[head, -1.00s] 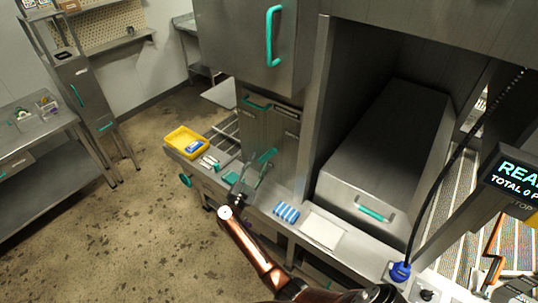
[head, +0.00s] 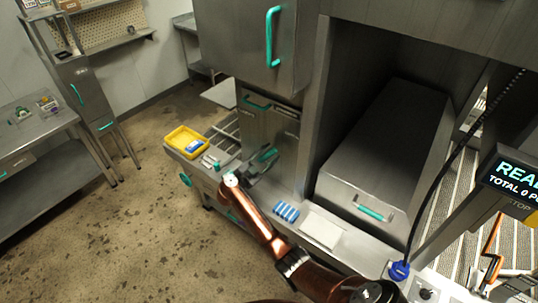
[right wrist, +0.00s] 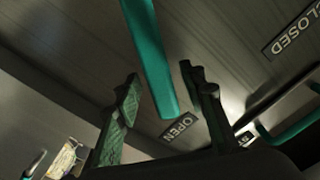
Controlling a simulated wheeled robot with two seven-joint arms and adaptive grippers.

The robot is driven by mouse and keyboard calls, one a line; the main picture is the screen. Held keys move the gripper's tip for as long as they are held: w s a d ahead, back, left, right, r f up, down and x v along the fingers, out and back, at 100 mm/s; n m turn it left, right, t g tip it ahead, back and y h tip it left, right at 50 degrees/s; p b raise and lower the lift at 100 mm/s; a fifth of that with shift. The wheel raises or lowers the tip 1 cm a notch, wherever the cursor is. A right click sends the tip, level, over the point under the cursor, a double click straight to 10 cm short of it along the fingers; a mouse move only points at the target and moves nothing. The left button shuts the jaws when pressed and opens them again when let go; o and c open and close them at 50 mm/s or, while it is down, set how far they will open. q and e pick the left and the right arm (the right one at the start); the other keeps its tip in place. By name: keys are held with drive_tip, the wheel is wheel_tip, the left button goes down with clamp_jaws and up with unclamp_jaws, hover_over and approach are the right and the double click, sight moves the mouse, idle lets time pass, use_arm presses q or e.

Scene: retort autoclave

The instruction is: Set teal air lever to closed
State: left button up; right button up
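The teal air lever (right wrist: 148,55) hangs down between the two fingers of my right gripper (right wrist: 160,78) in the right wrist view, its lower end near the OPEN label (right wrist: 180,128). The CLOSED label (right wrist: 292,34) is at the upper right. The fingers stand apart on either side of the lever; I cannot tell whether either touches it. In the head view the lever (head: 268,154) shows small on the steel front panel, with my right gripper (head: 258,163) beside it, partly hidden by its own wrist. My left gripper is not in view.
Another teal handle (right wrist: 292,127) is at the right of the wrist view. In the head view, a yellow tray (head: 184,139), blue-striped packs (head: 286,211) and a white sheet (head: 321,229) lie on the steel ledge. A steel box with a teal handle (head: 370,213) stands right.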

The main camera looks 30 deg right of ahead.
drive_tip(key=shift+c, duration=0.5)
clamp_jaws()
drive_tip(key=shift+a+f, duration=0.1)
